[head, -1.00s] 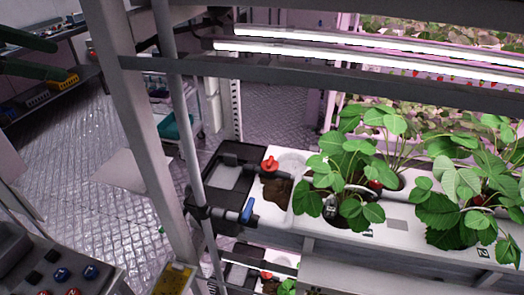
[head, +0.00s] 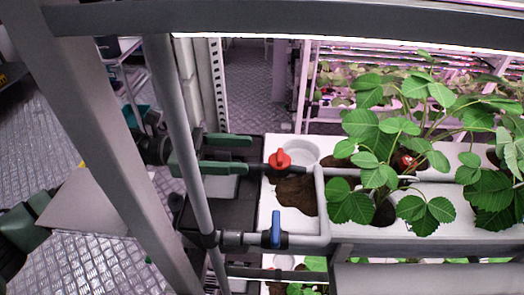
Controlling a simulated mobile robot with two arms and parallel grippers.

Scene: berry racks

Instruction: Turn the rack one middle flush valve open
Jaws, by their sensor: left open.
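A valve with a red handle (head: 279,160) sits on the grey pipe at the left end of the white planting channel. A second valve with a blue handle (head: 276,229) sits on the lower grey pipe, its handle standing across the pipe. I cannot tell from any label which one is the flush valve. My left gripper (head: 248,155) has two green fingers spread apart and pointing right. It is empty, and its fingertips are just left of the red handle, apart from it in the picture. A grey post hides part of the gripper's base. My right gripper is not in view.
A grey upright pole (head: 180,130) and a thick frame post (head: 100,140) stand in the left foreground. Strawberry plants (head: 380,130) grow in the white channel (head: 345,232) on the right. A dark tray (head: 213,213) lies below the gripper.

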